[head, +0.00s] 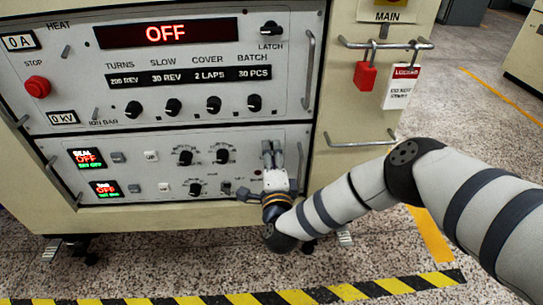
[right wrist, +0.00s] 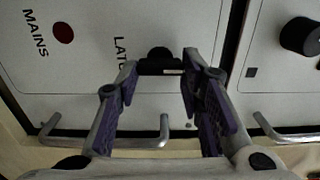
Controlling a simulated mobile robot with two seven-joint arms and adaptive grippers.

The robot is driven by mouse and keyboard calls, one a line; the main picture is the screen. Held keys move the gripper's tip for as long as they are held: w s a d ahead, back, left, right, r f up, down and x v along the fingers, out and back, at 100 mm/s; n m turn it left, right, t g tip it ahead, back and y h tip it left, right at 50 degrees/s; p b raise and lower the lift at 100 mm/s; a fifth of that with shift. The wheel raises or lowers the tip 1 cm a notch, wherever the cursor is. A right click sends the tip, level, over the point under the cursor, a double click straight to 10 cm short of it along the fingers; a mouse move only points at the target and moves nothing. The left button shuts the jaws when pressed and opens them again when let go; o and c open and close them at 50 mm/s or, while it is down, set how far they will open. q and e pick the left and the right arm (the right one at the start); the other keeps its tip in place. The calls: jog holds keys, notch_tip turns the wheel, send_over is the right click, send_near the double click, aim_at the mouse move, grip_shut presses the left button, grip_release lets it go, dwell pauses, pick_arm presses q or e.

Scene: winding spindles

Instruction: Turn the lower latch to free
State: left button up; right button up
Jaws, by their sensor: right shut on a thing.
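The lower latch is a black knob (right wrist: 159,56) on the pale lower panel (head: 130,143), beside a partly covered "LATC" label in the right wrist view. My right gripper (right wrist: 161,70) has its purple-padded fingers on both sides of the knob and is shut on it. In the head view my right gripper (head: 272,155) reaches up to the right end of the lower panel and hides the latch there. The upper latch (head: 271,28) is a separate black knob on the upper panel. My left gripper is not in view.
Metal handles stand near the gripper: one on the upper panel's right side (head: 310,70), one on the cabinet below the rail (head: 360,140). A red padlock (head: 366,75) and a tag (head: 402,88) hang from the rail. The displays read OFF. Striped tape (head: 300,297) marks the floor.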

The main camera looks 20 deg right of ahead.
jog(key=shift+a, duration=0.15)
jog(key=o, duration=1.2)
jog(key=shift+c, duration=0.2)
jog(key=v, duration=1.2)
jog(key=shift+r, duration=0.1)
